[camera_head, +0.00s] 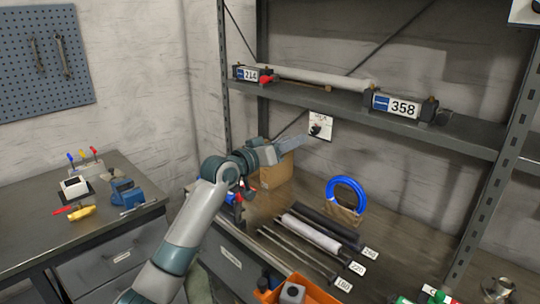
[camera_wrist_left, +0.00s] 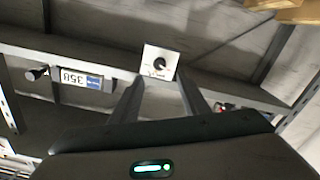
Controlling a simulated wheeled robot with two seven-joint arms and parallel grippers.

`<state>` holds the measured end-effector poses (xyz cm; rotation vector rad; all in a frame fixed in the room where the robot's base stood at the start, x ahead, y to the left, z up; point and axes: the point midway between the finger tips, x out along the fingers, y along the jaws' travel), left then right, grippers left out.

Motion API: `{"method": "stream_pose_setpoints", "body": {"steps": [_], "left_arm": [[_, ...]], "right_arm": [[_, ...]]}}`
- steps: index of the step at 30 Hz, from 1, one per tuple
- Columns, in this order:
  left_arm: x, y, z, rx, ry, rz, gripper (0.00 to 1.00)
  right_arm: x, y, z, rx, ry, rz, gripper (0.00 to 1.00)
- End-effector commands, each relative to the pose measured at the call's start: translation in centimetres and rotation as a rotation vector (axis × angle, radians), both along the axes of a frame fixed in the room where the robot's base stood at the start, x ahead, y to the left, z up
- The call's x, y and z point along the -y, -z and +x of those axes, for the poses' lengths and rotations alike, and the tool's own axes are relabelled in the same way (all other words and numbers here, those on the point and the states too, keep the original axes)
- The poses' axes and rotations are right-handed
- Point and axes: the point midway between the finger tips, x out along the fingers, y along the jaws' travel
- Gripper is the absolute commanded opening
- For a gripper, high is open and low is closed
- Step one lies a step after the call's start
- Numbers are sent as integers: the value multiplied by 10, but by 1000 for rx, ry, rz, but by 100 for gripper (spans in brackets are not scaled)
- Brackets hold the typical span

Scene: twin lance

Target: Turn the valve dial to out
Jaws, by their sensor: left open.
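The marks on the plate are too small to read, so I cannot tell the dial's setting. My left gripper (camera_head: 318,139) reaches toward the plate from the left. In the left wrist view the left gripper (camera_wrist_left: 160,82) has its two fingers apart, pointing at the plate with nothing between them. My right gripper is not in view.
A shelf (camera_head: 330,98) above holds a long grey tube between blocks marked 214 (camera_head: 250,74) and 358 (camera_head: 403,106). On the bench below are a cardboard box (camera_head: 275,172), a blue ring (camera_head: 347,184), several rods (camera_head: 310,232) and an orange bin (camera_head: 270,295).

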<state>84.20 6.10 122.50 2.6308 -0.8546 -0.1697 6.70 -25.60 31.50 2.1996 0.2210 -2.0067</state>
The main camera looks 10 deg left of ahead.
Motion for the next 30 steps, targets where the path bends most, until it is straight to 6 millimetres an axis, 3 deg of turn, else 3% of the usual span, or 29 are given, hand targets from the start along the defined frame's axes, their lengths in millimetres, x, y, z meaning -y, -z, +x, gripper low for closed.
{"method": "stream_pose_setpoints", "body": {"steps": [9,12,19,30], "left_arm": [[-32,2,-44,1,0,1,42],[-39,2,-53,0,-1,1,42],[-45,1,-62,-1,0,0,42],[-45,1,-62,-1,0,0,42]], "right_arm": [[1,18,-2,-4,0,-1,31],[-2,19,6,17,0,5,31],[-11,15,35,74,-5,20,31],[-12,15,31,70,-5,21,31]]}}
